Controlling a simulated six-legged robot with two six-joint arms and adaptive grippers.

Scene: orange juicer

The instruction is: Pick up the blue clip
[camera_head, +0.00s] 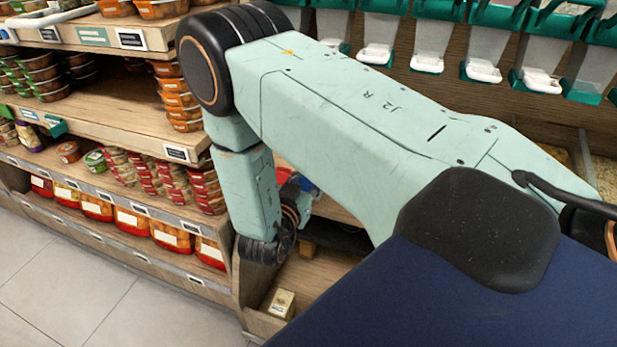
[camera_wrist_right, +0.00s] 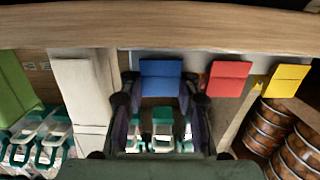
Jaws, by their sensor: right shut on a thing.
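The blue clip (camera_wrist_right: 160,77) is a flat, bright blue piece in the middle of the right wrist view, under a wooden edge. My right gripper (camera_wrist_right: 160,92) has its two dark fingers on the left and right sides of the clip and is shut on it. In the head view my right arm reaches down to the shelf unit and hides most of its gripper. A small blue patch shows beside the wrist there; I cannot tell if it is the clip. My left gripper is in neither view.
A red clip (camera_wrist_right: 228,79) and a yellow clip (camera_wrist_right: 287,78) are right of the blue one, white and green pieces left. A wooden board (camera_wrist_right: 160,26) runs above them. Food shelves (camera_head: 110,105) stand at left, dispensers (camera_head: 433,40) at the back. Tiled floor (camera_head: 60,280) is clear.

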